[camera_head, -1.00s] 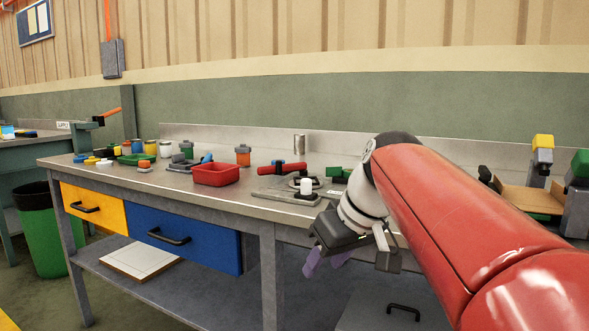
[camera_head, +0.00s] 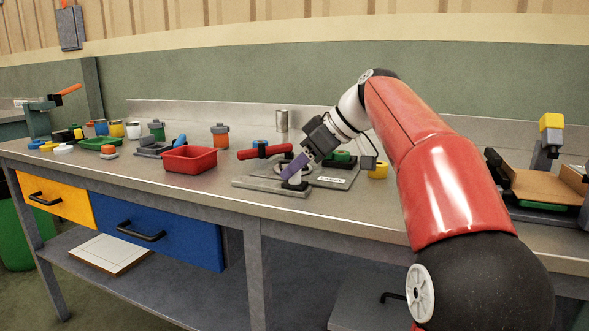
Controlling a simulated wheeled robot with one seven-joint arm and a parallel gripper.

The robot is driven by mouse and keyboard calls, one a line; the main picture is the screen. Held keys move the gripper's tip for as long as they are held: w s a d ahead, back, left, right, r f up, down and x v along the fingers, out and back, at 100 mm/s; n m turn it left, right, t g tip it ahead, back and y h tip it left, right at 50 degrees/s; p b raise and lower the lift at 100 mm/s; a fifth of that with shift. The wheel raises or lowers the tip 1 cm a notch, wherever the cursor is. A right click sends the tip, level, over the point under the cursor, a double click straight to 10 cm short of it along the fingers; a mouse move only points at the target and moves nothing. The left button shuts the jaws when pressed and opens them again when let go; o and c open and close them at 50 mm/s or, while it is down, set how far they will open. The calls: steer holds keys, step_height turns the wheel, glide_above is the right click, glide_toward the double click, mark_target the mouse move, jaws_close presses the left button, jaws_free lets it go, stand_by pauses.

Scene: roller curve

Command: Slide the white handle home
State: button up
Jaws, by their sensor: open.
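My gripper (camera_head: 293,167) is over the fixture on the bench, its purple fingers pointing down and left. The fingers are at the place of the white handle, which is mostly or wholly hidden behind them; I cannot tell whether they touch it. A dark round base (camera_head: 295,185) shows just under the fingertips. It stands on a flat grey plate (camera_head: 262,187) near the bench's front edge. The rest of the track is hidden by the gripper.
A red-handled tool (camera_head: 264,151) lies just behind the plate. A metal can (camera_head: 281,121) stands behind. The bench top (camera_head: 215,190) is clear in front of the red bin.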

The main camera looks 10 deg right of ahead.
steer(key=shift+w+a+f, duration=0.2)
steer(key=shift+a+f, duration=0.1)
steer(key=shift+f, duration=0.05)
steer(key=shift+c, duration=0.2)
jaws_close()
steer(key=shift+a, duration=0.1)
